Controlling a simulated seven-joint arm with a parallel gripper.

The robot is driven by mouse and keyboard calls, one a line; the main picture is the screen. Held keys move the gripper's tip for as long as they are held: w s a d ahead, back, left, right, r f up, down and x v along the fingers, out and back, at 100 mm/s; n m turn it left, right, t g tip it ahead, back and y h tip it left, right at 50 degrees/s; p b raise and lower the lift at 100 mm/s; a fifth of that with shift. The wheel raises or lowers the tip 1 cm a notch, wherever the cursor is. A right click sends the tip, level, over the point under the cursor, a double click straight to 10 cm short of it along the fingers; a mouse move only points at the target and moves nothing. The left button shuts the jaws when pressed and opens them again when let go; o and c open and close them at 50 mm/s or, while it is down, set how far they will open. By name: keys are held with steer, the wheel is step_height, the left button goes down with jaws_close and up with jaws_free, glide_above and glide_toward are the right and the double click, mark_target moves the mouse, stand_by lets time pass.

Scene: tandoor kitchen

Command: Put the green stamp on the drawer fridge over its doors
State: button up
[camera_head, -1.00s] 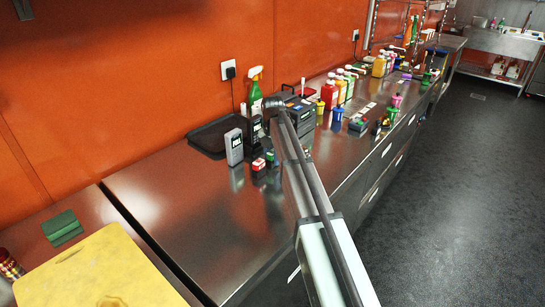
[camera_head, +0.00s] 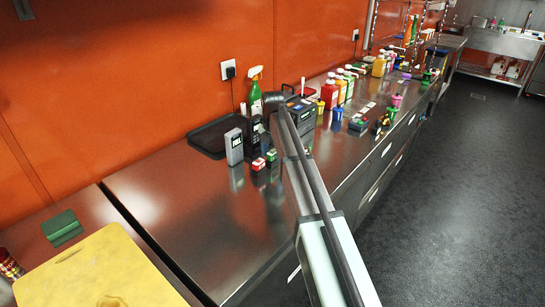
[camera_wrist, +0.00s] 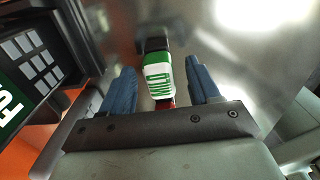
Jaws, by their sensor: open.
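The green stamp (camera_wrist: 158,76), with a white label and green lettering, is between the two spread fingers of my gripper (camera_wrist: 160,68) in the wrist view. A gap shows on each side, so the fingers are open and not closed on it. In the head view the green stamp (camera_head: 271,155) stands on the steel counter beside a red-and-white stamp (camera_head: 258,164). My arm hides much of the area around them, and I cannot make out the fingers there. A long steel counter top (camera_head: 215,225) with drawer or door fronts (camera_head: 375,180) below may be the drawer fridge.
A grey handheld device (camera_head: 234,147) and a black tray (camera_head: 208,140) are left of the stamps. A green spray bottle (camera_head: 255,90) and sauce bottles (camera_head: 329,93) stand behind. A keypad device (camera_wrist: 30,60) is close left of my gripper. The counter's near left is bare.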

mark_target(272, 151)
step_height(272, 151, up, 10)
steer(key=shift+r, duration=0.2)
